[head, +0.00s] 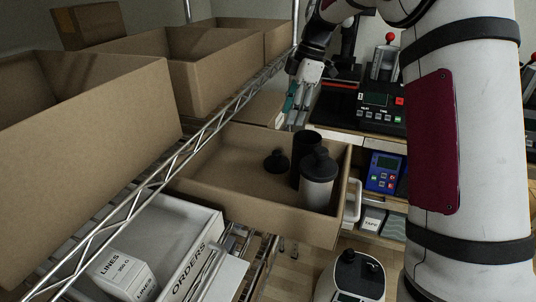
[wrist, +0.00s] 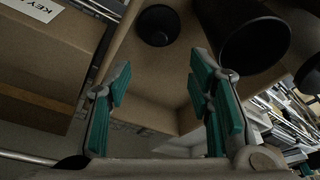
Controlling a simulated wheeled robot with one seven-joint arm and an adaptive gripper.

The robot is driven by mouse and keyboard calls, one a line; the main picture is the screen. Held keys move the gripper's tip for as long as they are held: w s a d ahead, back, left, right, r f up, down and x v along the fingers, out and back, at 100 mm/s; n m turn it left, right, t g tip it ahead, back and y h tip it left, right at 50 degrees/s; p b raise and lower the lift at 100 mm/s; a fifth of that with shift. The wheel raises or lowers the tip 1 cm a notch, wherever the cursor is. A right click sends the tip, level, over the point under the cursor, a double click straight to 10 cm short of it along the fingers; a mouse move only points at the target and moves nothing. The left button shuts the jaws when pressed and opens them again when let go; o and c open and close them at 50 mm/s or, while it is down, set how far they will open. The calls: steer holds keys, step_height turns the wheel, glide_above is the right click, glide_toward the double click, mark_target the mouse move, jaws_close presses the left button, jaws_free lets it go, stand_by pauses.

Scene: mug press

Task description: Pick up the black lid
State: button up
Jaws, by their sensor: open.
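The black lid (head: 277,161) lies in an open cardboard box (head: 240,192) on the shelf, towards the box's middle. In the wrist view the lid (wrist: 158,25) shows at the top, beyond and between the fingertips. My gripper (head: 295,104) is open and empty, above the far edge of the box and apart from the lid. Its teal finger pads (wrist: 158,95) show in the wrist view. A dark cup (head: 306,150) and a light shaker with a black top (head: 318,180) stand in the same box, right of the lid.
Large cardboard boxes (head: 90,130) stand on the wire shelf at left. A metal rail (head: 190,134) runs beside the lid's box. A mug press (head: 380,100) stands behind right. A white box marked ORDERS (head: 190,262) is below. Free room lies left of the lid.

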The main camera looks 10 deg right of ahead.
mark_target(277, 152)
steer(key=p+x, duration=0.3)
steer(key=x, duration=1.1)
steer(key=shift+w, duration=0.1)
steer(key=shift+r, duration=0.1)
steer(key=c, duration=1)
